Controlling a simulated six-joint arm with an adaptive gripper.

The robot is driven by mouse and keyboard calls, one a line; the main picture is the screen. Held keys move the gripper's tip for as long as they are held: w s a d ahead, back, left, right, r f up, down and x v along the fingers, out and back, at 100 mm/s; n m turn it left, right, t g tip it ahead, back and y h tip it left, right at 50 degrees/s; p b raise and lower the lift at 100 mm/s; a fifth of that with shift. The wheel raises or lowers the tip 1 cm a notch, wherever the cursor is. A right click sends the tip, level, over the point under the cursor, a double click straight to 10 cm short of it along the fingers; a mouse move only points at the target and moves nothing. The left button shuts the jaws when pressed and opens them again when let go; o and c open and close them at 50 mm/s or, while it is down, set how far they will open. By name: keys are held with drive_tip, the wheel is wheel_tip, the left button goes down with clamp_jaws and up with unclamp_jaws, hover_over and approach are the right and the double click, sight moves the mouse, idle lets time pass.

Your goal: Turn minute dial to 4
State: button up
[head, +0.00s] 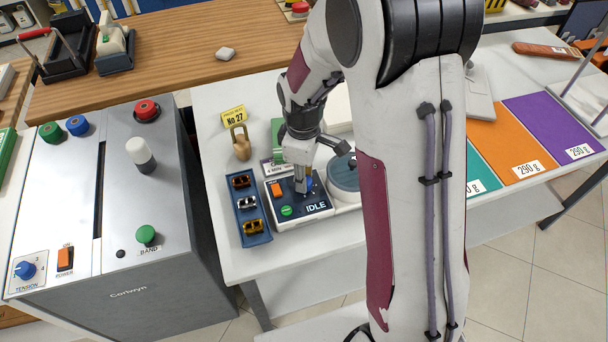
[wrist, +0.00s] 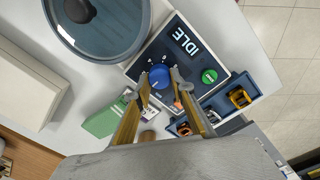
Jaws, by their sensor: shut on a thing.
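The minute dial is a blue round knob (wrist: 158,75) on a small control box (wrist: 188,55) with a dark top panel. In the head view the box (head: 318,208) stands on the white table and its display reads IDLE. A sliver of the blue dial (head: 308,183) shows under my gripper (head: 303,182). In the wrist view the two fingertips of my gripper (wrist: 162,84) are on either side of the dial, shut on it. Pale marks lie around the dial, but its setting is too small to read.
The box also has a green button (wrist: 209,76) and an orange switch (head: 276,189). A blue tray (head: 247,227) with clips sits left of it. A round lidded pot (wrist: 98,22) stands close beside the box. A card reading 4 MIN (head: 279,169) and a brass padlock (head: 240,144) are behind.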

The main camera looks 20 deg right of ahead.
drive_tip(key=shift+m, duration=0.3)
drive_tip(key=m, duration=0.4)
drive_tip(key=shift+m, duration=0.3)
drive_tip(key=m, duration=0.4)
drive_tip(key=shift+d+m, duration=0.1)
drive_tip(key=shift+m, duration=0.2)
drive_tip(key=m, duration=0.4)
drive_tip(key=shift+w+m+g, duration=0.1)
drive_tip(key=shift+m+g, duration=0.2)
drive_tip(key=shift+m, duration=0.1)
drive_tip(key=m, duration=0.4)
drive_tip(key=shift+d+m, duration=0.1)
drive_tip(key=shift+m, duration=0.3)
drive_tip(key=o, duration=1.1)
